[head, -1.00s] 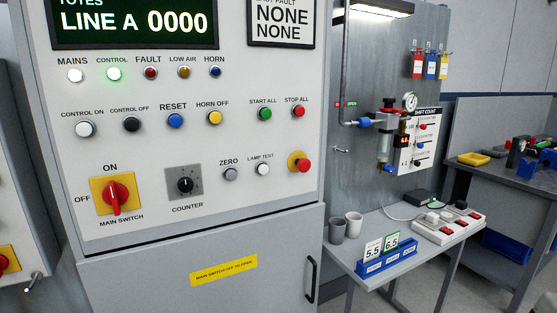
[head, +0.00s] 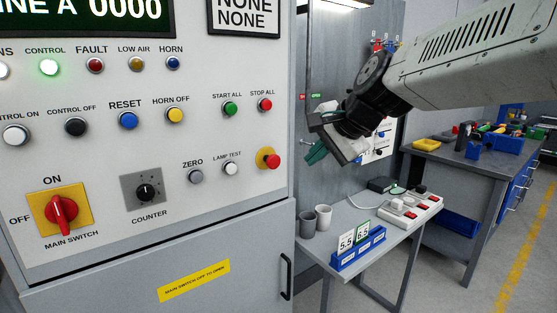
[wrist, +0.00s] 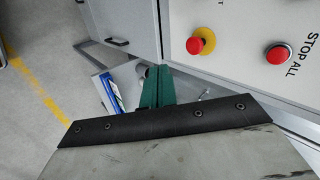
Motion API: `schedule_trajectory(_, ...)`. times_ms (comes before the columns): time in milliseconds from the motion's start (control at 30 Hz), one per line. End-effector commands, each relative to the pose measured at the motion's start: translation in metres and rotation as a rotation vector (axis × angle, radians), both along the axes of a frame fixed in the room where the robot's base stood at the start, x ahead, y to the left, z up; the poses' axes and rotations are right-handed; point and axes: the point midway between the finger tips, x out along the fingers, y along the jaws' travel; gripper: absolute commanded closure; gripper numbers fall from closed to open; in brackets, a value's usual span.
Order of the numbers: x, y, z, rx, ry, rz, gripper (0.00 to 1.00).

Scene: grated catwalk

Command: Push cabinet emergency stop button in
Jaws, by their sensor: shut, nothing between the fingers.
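The emergency stop button (head: 271,161) is a red mushroom head on a yellow round plate, at the lower right of the grey cabinet panel (head: 215,215). It also shows in the wrist view (wrist: 196,45), at the upper middle, ahead of the fingers. My gripper (head: 312,156) has green fingertips and is in front of the side stand, to the right of the button and apart from it. In the wrist view my gripper (wrist: 157,72) is shut with nothing between the fingers. The red STOP ALL button (head: 265,104) sits above the emergency stop.
A red main switch (head: 62,208) is at the panel's lower left. A small table (head: 350,262) with grey cups (head: 323,217), a blue card holder (head: 358,250) and a power strip (head: 412,212) stands right of the cabinet. A workbench (head: 455,160) stands further right.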

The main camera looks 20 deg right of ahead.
Motion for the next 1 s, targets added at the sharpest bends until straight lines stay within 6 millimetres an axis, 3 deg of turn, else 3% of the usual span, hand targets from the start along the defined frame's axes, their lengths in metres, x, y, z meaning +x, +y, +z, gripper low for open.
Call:
schedule_trajectory(100, 0.027, -0.008, 0.011, 0.085, -0.035, -0.103, 1.0)
schedule_trajectory(233, 0.039, -0.006, 0.005, 0.103, -0.039, -0.122, 1.0)
schedule_trajectory(667, 0.099, 0.016, -0.057, 0.099, -0.034, -0.116, 1.0)
schedule_trajectory(800, 0.12, 0.023, -0.054, 0.099, -0.039, -0.114, 1.0)
schedule_trajectory(1000, 0.134, 0.027, -0.054, 0.097, -0.039, -0.114, 1.0)
